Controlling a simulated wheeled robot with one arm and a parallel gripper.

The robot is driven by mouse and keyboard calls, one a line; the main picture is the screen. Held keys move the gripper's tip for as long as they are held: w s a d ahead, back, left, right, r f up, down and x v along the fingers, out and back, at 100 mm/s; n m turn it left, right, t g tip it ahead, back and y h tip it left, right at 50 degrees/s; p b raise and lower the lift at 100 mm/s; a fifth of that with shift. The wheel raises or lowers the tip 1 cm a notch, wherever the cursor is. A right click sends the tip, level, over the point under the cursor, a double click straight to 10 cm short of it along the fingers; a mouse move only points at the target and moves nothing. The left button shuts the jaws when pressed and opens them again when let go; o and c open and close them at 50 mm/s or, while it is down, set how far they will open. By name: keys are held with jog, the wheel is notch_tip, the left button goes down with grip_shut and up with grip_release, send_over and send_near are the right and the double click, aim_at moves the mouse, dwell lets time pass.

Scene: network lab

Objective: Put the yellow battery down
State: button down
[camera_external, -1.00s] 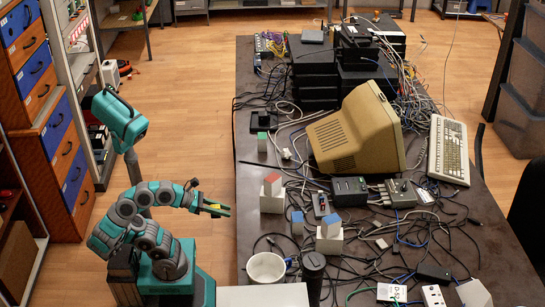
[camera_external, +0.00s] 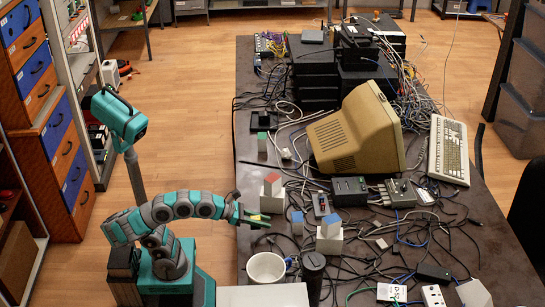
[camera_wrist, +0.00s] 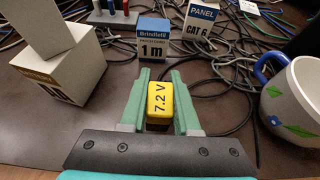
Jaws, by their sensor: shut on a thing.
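The yellow battery (camera_wrist: 160,103), marked "7.2 V", sits between the two green fingers of my gripper (camera_wrist: 160,90) in the wrist view. The fingers are shut on its sides. In the external view my gripper (camera_external: 254,220) is over the left edge of the dark table (camera_external: 245,180), and a small bit of the yellow battery (camera_external: 264,216) shows at its tip. The gap between battery and table is hard to judge.
A white mug with a blue handle (camera_wrist: 300,98) stands to the right in the wrist view. A white block (camera_wrist: 62,75) is at left, and blue-and-white boxes (camera_wrist: 153,42) are ahead. Black cables lie to the right of the fingers. Bare tabletop shows near the fingers.

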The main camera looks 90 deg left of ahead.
aim_at(265, 235)
jog(key=shift+w+d+f, duration=0.25)
jog(key=shift+w, duration=0.25)
jog(key=shift+s+a+f+b, duration=0.1)
jog(key=shift+f+b, duration=0.5)
jog(key=shift+f, duration=0.95)
jog(key=shift+f, duration=0.15)
jog(key=c, duration=0.6)
grip_release()
jog(key=shift+c, duration=0.2)
